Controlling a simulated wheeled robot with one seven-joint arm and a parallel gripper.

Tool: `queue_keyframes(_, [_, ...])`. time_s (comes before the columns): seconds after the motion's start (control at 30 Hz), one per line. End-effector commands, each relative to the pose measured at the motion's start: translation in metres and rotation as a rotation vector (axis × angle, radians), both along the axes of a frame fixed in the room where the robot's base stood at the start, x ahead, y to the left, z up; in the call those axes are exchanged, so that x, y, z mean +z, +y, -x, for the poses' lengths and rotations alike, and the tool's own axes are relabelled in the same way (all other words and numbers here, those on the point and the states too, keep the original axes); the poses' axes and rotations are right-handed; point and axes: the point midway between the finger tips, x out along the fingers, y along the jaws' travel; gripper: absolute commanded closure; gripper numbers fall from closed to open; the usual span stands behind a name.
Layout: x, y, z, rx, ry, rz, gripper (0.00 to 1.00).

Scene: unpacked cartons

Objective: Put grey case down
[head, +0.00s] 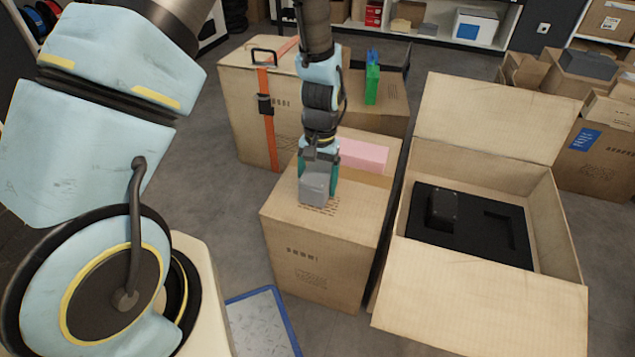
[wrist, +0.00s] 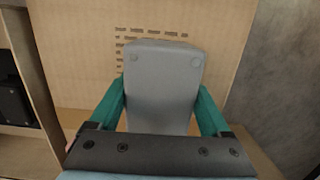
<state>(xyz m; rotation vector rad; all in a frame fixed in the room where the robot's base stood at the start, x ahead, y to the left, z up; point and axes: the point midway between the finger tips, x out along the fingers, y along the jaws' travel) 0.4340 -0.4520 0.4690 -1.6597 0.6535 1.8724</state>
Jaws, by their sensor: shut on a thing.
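The grey case (head: 314,190) is a small box at the front of my gripper (head: 319,176), over the top of the middle closed carton (head: 285,205). In the wrist view the grey case (wrist: 163,85) lies between the two green fingers of my gripper (wrist: 163,100), which are shut on its sides. The carton top (wrist: 80,50) with printed text shows behind it. The case is at or just above the carton top; I cannot tell whether it touches.
A pink block (head: 362,155) lies on the same carton, behind the gripper. An open carton (head: 560,240) with a black foam insert (head: 470,246) stands to the right. A taller carton with an orange strap (head: 266,120) stands behind left. A blue-edged platform (head: 262,325) lies at the front.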

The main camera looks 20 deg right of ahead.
Motion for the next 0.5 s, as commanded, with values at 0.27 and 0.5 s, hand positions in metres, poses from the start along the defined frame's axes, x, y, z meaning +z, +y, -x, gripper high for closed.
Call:
queue_keyframes(0.27, [-0.0028, 0.0000, 0.0000, 0.000, 0.000, 0.000, 0.08])
queue_keyframes(0.5, [-0.0027, 0.0002, 0.0000, 0.000, 0.000, 0.000, 0.00])
